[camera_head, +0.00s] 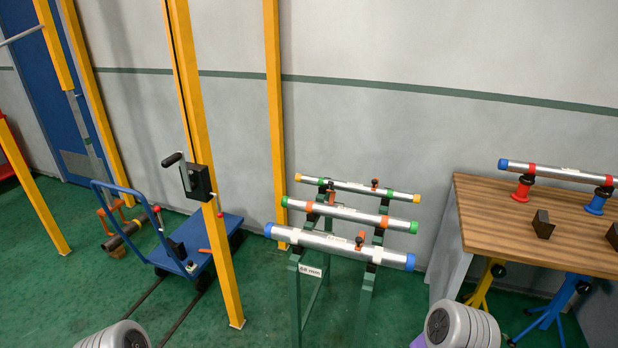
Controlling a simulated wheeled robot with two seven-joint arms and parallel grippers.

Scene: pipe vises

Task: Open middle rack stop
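A green rack (303,285) stands in the middle and carries three silver pipes, one behind another. The middle pipe (345,213) has green end caps and orange bands (384,221). The front pipe (320,243) has blue caps, and a small red-orange stop piece (360,240) shows by its right part. The back pipe (345,186) has yellow caps, with a small red piece (375,183) near its right part. A small red piece (332,197) shows between the back and middle pipes. Which piece is the middle stop, and its state, I cannot tell. Neither gripper is in view.
A wooden bench (500,230) at right holds a pipe (560,173) on red and blue supports. A blue cart (195,250) stands left, behind a yellow post (205,170) with a black crank box (197,182). My grey arm parts show at the bottom edge.

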